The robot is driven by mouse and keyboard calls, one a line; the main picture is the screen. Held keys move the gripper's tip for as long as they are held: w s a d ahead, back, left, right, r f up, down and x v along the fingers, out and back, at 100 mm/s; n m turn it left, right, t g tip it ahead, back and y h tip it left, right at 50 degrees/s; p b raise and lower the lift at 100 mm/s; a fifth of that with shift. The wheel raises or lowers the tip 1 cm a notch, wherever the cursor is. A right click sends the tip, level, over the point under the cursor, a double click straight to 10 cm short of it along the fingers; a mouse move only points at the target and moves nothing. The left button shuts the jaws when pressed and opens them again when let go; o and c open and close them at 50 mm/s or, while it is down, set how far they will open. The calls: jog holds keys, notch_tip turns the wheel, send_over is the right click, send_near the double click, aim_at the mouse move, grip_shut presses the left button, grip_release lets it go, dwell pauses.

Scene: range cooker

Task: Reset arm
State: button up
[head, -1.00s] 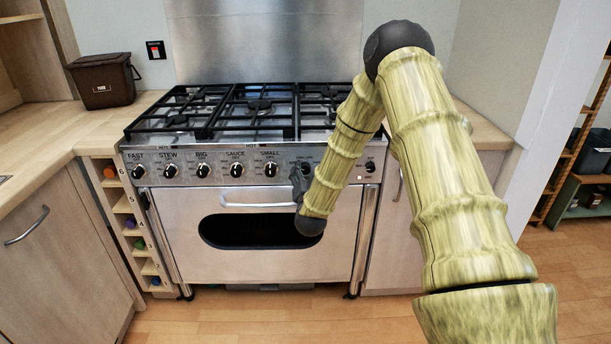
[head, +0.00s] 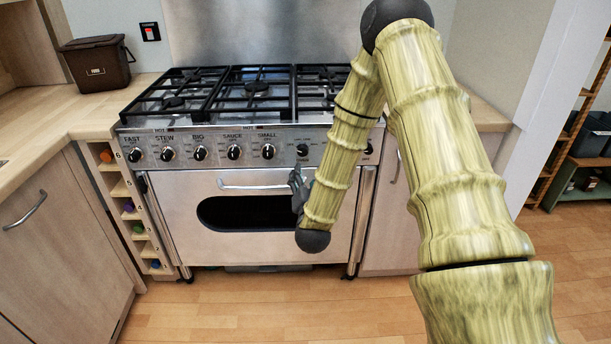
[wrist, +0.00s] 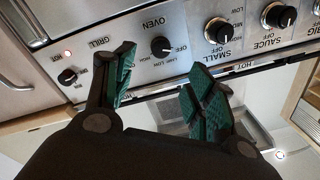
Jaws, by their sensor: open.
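My arm (head: 440,150) shows in the head view with a yellow-green, bamboo-like surface, reaching forward and bending down in front of the cooker. My gripper (head: 298,190) is at its lower end, partly hidden by the arm, in front of the right part of the cooker's front. In the wrist view my gripper (wrist: 163,92) is open, its two dark green padded fingers apart with nothing between them. The range cooker (head: 185,215) stands ahead. The oven knob (wrist: 161,47) lies just beyond the fingertips in the wrist view, and the fingers do not grip it.
A wooden counter (head: 95,112) with a brown food bin (head: 97,64) is left of the cooker. Black pan supports (head: 250,92) cover the hob. A handle (head: 250,185) crosses the oven door. A shelf (head: 580,190) stands far right. The wooden floor (head: 230,315) in front is clear.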

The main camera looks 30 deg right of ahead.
jog(key=shift+a, duration=0.1)
dwell(0.4)
jog(key=s+a+f+n+g+y+p, duration=0.65)
jog(key=s+a+f, duration=0.75)
jog(key=f, duration=0.3)
jog(key=s+a+f+n+g+p, duration=0.1)
jog(key=s+a+g, duration=0.1)
jog(key=s, duration=0.7)
jog(key=s+a+f+n+g+y+p, duration=0.1)
jog(key=s+a+f+n+g+p, duration=0.1)
jog(key=s, duration=0.7)
jog(key=s+a+f+n+g+y+p, duration=0.1)
jog(key=s+a+g, duration=0.3)
jog(key=s, duration=0.6)
jog(key=shift+a+f+n+g+p, duration=0.15)
jog(key=shift+f+n+g+p, duration=0.25)
jog(key=shift+f+n+g, duration=0.35)
jog(key=shift+y, duration=0.25)
